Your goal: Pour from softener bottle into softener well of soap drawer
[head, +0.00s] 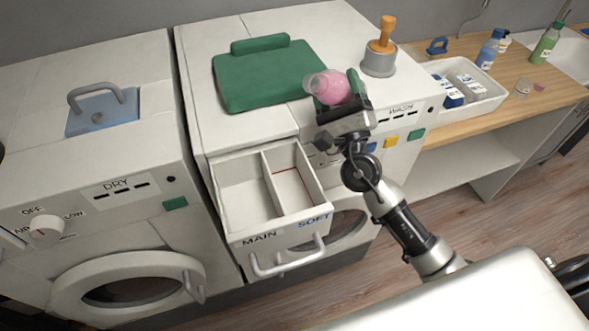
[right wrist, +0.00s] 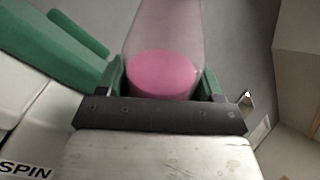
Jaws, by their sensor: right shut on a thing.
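The softener bottle (head: 327,86) is see-through with pink liquid inside. My right gripper (head: 343,108) is shut on it above the washer's front edge, behind and to the right of the open soap drawer (head: 262,236). In the right wrist view the bottle (right wrist: 163,72) stands between the green fingers of my right gripper (right wrist: 163,85); its top is cut off. The drawer has two compartments; the right one, over the label SOFT, is the softener well (head: 296,190), with a red line on its wall and no liquid visible. My left gripper is out of view.
A white tray (head: 485,100) of items and bottles stand on the right counter. The dryer (head: 95,170) is at left.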

